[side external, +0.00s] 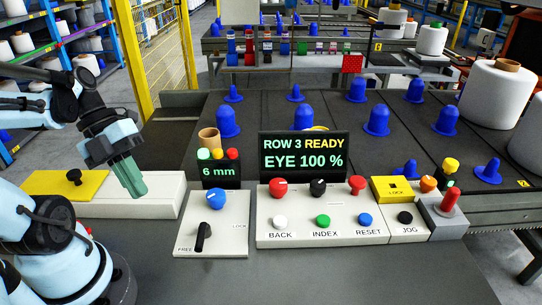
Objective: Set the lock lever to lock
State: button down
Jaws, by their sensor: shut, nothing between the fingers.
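The lock lever (203,236) is a black handle on the left white panel (236,245), between a FREE mark at its lower left and a LOCK mark at its right. The lever stands nearly upright in the picture, close to the FREE mark. My gripper (138,192) has green fingers pointing down. It is shut and empty, in the air to the upper left of the lever, apart from it. A blue knob (216,199) sits above the lever on the same panel.
A wider panel (265,237) with knobs and BACK, INDEX and RESET buttons lies to the right. A display (304,155) reads "ROW 3 READY, EYE 100 %". A yellow plate with a black knob (74,177) is at left.

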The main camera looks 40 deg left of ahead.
aim_at(202, 239)
jog(key=x, duration=0.9)
jog(key=shift+s+f, duration=0.1)
jog(key=shift+f, duration=0.15)
jog(key=shift+d+f, duration=0.2)
jog(key=shift+d, duration=0.1)
jog(key=shift+w+d+f, duration=0.15)
jog(key=shift+w+d, duration=0.45)
jog(key=shift+w, duration=0.1)
jog(key=shift+w+d+f, duration=0.2)
jog(key=shift+w+d, duration=0.45)
jog(key=shift+w, duration=0.05)
